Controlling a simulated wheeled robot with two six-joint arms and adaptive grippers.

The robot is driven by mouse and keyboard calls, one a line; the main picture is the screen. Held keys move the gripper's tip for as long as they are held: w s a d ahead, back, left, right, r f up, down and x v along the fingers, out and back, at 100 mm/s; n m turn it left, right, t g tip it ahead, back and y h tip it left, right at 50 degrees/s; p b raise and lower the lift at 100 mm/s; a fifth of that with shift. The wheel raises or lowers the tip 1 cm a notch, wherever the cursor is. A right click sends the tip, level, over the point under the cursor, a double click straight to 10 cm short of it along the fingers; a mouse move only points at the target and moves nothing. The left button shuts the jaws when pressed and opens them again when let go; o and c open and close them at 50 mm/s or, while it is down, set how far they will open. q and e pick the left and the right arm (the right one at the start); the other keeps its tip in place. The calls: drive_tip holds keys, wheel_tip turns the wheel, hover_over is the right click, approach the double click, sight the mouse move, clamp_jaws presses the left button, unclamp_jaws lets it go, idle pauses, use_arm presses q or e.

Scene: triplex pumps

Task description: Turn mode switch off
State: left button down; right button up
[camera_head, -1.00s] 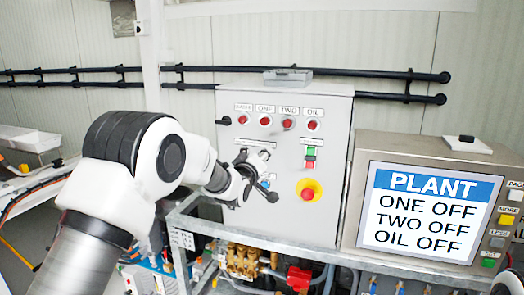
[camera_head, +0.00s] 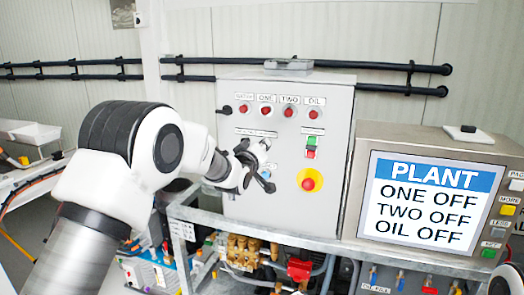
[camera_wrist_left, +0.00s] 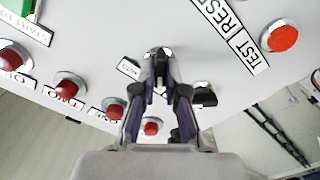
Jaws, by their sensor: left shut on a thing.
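The mode switch (camera_wrist_left: 156,52) is on the grey control panel (camera_head: 330,125); only its round silvery edge shows between the fingertips in the left wrist view. My left gripper (camera_wrist_left: 158,75) is shut on it, and the fingers hide most of the knob, so its setting cannot be read. In the head view my left gripper (camera_head: 260,163) is at the panel front, below the row of red lamps (camera_head: 266,111). My right gripper is not in view.
A green and red button pair (camera_head: 311,147) and a yellow-ringed red button (camera_head: 309,180) are right of the gripper. A screen (camera_head: 432,203) reads PLANT, ONE OFF, TWO OFF, OIL OFF. A metal frame (camera_head: 290,237) with brass pump parts (camera_head: 243,252) stands below the panel.

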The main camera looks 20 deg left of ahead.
use_arm(q)
drive_tip(key=shift+d+m+b, duration=0.1)
drive_tip(key=shift+m+b, duration=3.05)
drive_tip(key=shift+m, duration=0.55)
drive_tip(key=c, duration=1.2)
unclamp_jaws()
drive_tip(key=s, duration=1.2)
drive_tip(key=shift+a, duration=0.2)
